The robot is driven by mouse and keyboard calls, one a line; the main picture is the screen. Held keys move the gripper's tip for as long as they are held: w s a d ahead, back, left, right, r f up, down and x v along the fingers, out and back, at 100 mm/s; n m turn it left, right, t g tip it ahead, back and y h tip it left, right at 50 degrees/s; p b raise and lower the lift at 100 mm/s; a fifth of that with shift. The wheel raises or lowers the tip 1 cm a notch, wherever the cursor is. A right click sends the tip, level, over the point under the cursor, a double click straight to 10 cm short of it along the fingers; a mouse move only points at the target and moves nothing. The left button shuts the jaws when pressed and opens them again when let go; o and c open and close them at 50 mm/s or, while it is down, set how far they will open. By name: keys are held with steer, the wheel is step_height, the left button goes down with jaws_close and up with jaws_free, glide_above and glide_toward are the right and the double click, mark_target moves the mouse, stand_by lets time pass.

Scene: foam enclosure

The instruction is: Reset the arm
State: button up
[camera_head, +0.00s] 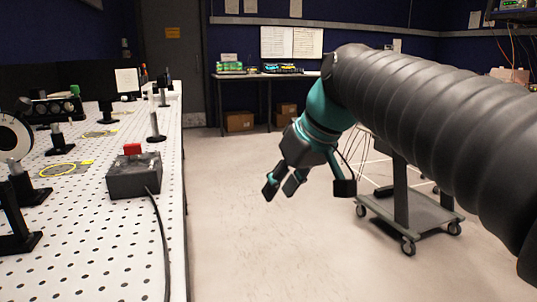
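My arm reaches in from the right edge, in dark ribbed sleeving with a teal wrist section. My gripper (280,190) hangs in front of me over the open floor, right of the white perforated table (95,255). Its dark fingers point down and to the left and are spread apart, with nothing between them. It touches nothing that I can see. A black part on a cable hangs at the right of the wrist.
A dark box with a red button (133,176) sits near the table's right edge, its cable trailing forward. Optical mounts stand along the table. A grey cart (420,212) stands behind my arm at right. A desk (262,76) is at the back. The floor (235,250) between is clear.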

steer(key=s+d+f+m+h, duration=0.2)
steer(key=s+d+f, duration=0.4)
steer(key=f, duration=0.4)
steer(key=s+d+f+m+t+h, duration=0.1)
steer(key=s+d+f+m+h, duration=0.1)
steer(key=s+d+f+m, duration=0.2)
steer(key=s+d+f, duration=0.3)
steer(key=s+f, duration=0.2)
steer(key=f, duration=0.1)
steer(key=shift+d+f+t+h, duration=0.2)
steer(key=shift+t+h, duration=0.1)
